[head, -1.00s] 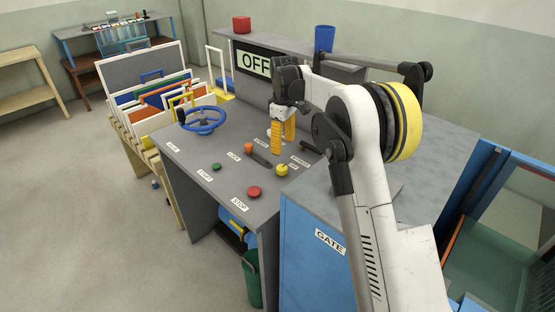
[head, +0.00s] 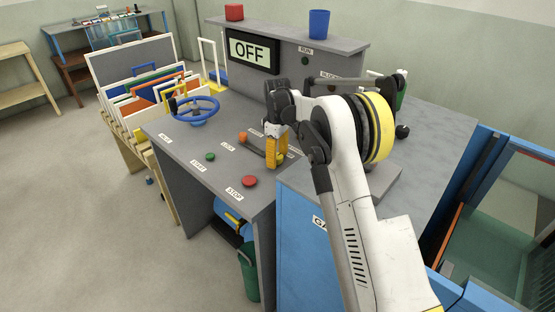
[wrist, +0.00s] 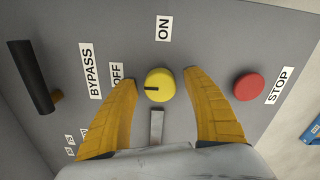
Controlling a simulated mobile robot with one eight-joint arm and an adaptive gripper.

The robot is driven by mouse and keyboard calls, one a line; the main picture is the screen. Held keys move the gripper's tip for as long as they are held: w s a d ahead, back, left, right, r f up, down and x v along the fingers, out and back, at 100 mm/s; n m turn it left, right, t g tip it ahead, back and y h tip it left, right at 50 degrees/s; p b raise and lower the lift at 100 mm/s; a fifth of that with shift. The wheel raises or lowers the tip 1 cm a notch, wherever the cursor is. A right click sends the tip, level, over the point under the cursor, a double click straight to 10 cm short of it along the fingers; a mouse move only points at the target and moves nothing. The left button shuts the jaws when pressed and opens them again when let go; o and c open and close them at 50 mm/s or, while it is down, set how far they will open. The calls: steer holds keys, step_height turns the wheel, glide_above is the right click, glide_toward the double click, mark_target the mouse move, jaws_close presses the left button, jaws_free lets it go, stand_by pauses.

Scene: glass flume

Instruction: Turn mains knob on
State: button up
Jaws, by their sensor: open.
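The mains knob (wrist: 159,86) is a round yellow knob on the grey panel, seen in the wrist view. Its black mark points left, towards the OFF label (wrist: 117,76); the ON label (wrist: 163,28) lies above it in the picture. My gripper (wrist: 160,76) is open, its two orange fingers spread on either side of the knob with a gap on each side. In the head view my gripper (head: 272,162) is low over the desk and mostly hides the knob. The display (head: 252,50) reads OFF.
A red STOP button (wrist: 249,87) lies right of the knob in the wrist view. A black BYPASS lever (wrist: 31,76) is to the left. In the head view, a blue handwheel (head: 195,110) and a green START button (head: 210,157) sit on the desk.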

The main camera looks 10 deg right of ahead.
steer(key=c, duration=1.2)
steer(key=shift+o, duration=0.2)
steer(key=shift+m, duration=0.4)
steer(key=m+p, duration=0.1)
steer(key=m, duration=0.2)
steer(key=shift+r+m+p, duration=0.1)
steer(key=shift+m+p, duration=0.2)
steer(key=shift+p, duration=0.1)
steer(key=m+p, duration=0.1)
steer(key=m, duration=0.3)
steer(key=shift+m, duration=0.3)
steer(key=m+p, duration=0.1)
steer(key=m, duration=0.3)
steer(key=shift+m, duration=2.5)
